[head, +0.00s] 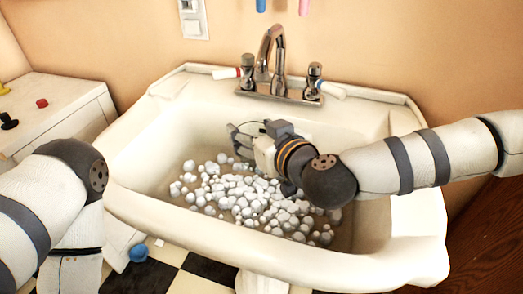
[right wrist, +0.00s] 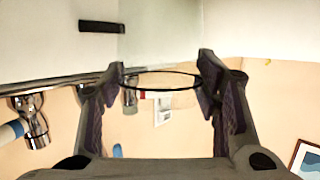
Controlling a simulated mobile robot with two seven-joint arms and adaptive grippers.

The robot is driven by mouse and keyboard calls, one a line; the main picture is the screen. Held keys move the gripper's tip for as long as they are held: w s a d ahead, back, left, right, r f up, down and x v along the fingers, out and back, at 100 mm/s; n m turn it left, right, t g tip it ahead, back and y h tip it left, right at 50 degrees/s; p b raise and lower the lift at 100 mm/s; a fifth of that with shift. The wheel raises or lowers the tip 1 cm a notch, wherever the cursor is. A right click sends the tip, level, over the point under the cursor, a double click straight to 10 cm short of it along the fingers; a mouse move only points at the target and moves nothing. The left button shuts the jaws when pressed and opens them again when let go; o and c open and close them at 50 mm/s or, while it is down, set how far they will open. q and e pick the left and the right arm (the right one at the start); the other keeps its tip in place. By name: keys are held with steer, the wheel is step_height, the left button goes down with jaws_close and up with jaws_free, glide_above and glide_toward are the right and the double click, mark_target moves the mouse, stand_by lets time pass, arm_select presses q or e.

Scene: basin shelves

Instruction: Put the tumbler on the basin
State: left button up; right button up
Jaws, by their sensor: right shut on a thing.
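The tumbler looks like clear glass; its thin dark rim (right wrist: 160,82) shows between the two fingertips in the right wrist view. My right gripper (head: 243,136) is shut on it, over the back part of the basin below the faucet. In the head view the tumbler is hard to make out against the fingers and the white wall. The white basin (head: 190,250) fills the middle of the head view, with a heap of white lumps (head: 245,198) in its bowl. I cannot tell whether the tumbler touches the basin. My left gripper is out of view.
A chrome faucet (head: 271,50) with two handles stands at the basin's back, with a red-tipped tube (head: 226,73) and a blue-tipped tube (head: 333,90) beside them. A white cabinet (head: 60,105) with small things stands left. A blue ball (head: 138,253) lies on the floor.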

steer(key=shift+w+d+f, duration=0.25)
steer(key=shift+d+f, duration=0.35)
steer(key=shift+f, duration=0.2)
steer(key=f, duration=0.2)
steer(key=f+b, duration=0.1)
steer(key=shift+d+f, duration=0.2)
steer(key=shift+f, duration=0.15)
steer(key=shift+r, duration=0.2)
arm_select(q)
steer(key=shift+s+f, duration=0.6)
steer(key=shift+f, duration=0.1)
arm_select(e)
steer(key=shift+f, duration=0.1)
steer(key=shift+c, duration=0.2)
steer(key=o, duration=1.1)
